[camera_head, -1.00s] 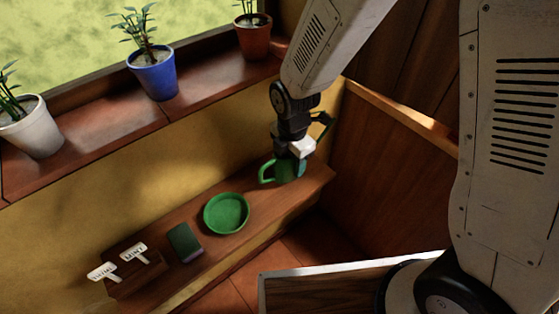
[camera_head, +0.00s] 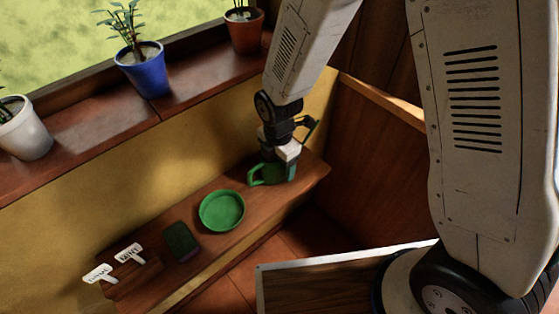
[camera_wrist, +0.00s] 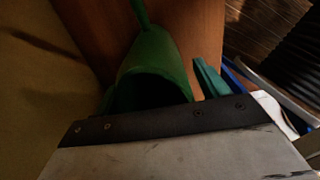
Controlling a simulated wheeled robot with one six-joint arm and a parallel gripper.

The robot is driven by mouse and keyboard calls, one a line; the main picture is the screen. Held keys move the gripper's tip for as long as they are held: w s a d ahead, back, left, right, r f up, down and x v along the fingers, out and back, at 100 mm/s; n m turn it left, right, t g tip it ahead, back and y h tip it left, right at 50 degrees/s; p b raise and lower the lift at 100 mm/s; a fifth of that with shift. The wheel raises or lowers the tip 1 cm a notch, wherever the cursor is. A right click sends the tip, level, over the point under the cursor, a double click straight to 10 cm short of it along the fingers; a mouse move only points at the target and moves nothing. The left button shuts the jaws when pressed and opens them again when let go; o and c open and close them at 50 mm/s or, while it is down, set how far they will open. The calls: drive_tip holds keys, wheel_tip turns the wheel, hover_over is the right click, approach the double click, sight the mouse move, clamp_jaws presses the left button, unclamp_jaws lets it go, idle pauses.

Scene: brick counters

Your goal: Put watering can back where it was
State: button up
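The green watering can (camera_head: 269,175) is at the right end of the wooden shelf (camera_head: 291,196), with a looped green part on its left side. My gripper (camera_head: 289,168) is right at the can from above and covers its right part. In the wrist view the can (camera_wrist: 158,55) lies in front of my gripper, with a dark opening and a thin part running up. One teal finger (camera_wrist: 210,80) shows beside it with a narrow strip of wood between. The other finger is hidden or blends with the can. Whether the fingers press on the can does not show clearly.
On the shelf to the left are a green round dish (camera_head: 222,210), a dark green block (camera_head: 181,241) and a wooden box with white labels (camera_head: 129,254). A window ledge (camera_head: 185,92) with several potted plants runs above. A wooden panel (camera_head: 375,180) stands close on the right.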

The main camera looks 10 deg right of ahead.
wheel_tip(320, 180, up, 12)
drive_tip(key=shift+d+r, duration=0.1)
drive_tip(key=shift+r, duration=0.1)
idle(0.4)
drive_tip(key=s+d+r+m, duration=0.3)
drive_tip(key=d+r+m, duration=0.4)
drive_tip(key=d+r, duration=0.15)
drive_tip(key=s+d+r+m, duration=0.5)
drive_tip(key=s+d+m, duration=0.1)
drive_tip(key=s+m, duration=0.2)
drive_tip(key=s+d+r+m+t, duration=0.1)
drive_tip(key=s+d+r+m, duration=0.4)
drive_tip(key=s+m, duration=0.3)
drive_tip(key=shift+s+d+m, duration=0.2)
drive_tip(key=shift+d+m, duration=0.6)
drive_tip(key=shift+m, duration=0.1)
